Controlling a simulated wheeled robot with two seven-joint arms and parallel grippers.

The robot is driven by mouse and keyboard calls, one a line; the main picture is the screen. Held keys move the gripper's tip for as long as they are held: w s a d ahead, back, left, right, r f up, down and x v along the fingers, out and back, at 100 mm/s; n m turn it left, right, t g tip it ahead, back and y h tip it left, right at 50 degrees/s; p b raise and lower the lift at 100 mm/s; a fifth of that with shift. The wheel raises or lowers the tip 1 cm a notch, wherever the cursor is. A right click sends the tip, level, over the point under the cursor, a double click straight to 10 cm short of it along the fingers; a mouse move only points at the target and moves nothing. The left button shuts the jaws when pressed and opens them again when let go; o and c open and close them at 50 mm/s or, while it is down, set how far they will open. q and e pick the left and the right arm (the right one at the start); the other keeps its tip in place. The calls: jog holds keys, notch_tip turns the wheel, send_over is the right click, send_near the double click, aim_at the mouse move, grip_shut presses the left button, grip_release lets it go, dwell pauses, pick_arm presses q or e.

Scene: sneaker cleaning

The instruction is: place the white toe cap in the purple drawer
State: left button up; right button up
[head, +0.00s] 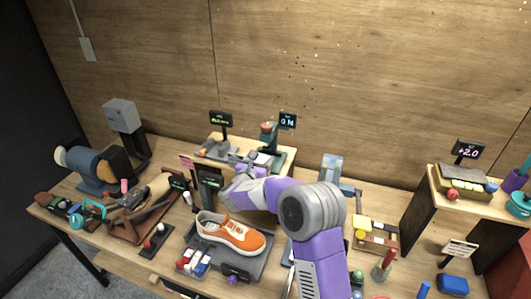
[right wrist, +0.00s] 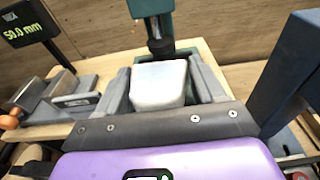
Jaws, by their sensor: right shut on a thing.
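My right gripper (head: 258,162) reaches from the right to the back of the workbench, beside a dark green press. In the right wrist view its grey fingers (right wrist: 160,77) stand either side of a white, rounded block, the toe cap (right wrist: 158,88), and are shut on it. The toe cap lies just below the press's black ram; I cannot tell if it touches the press base. In the head view the arm and gripper mostly hide it. A small purple knob (head: 232,279) shows at the bench's front edge; whether it belongs to the purple drawer is unclear. My left gripper is out of view.
The green press (right wrist: 152,15) rises close ahead of my gripper. A caliper-like station with a display (right wrist: 30,28) stands to its left. An orange sneaker (head: 232,235) sits on a grey tray (head: 265,262) in front of my arm. Other stations and small parts crowd the bench.

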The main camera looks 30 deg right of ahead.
jog(key=shift+w+d, duration=0.5)
jog(key=shift+d, duration=0.05)
jog(key=x, duration=0.4)
jog(key=shift+f, duration=0.25)
jog(key=o, duration=1)
jog(key=shift+o, duration=0.2)
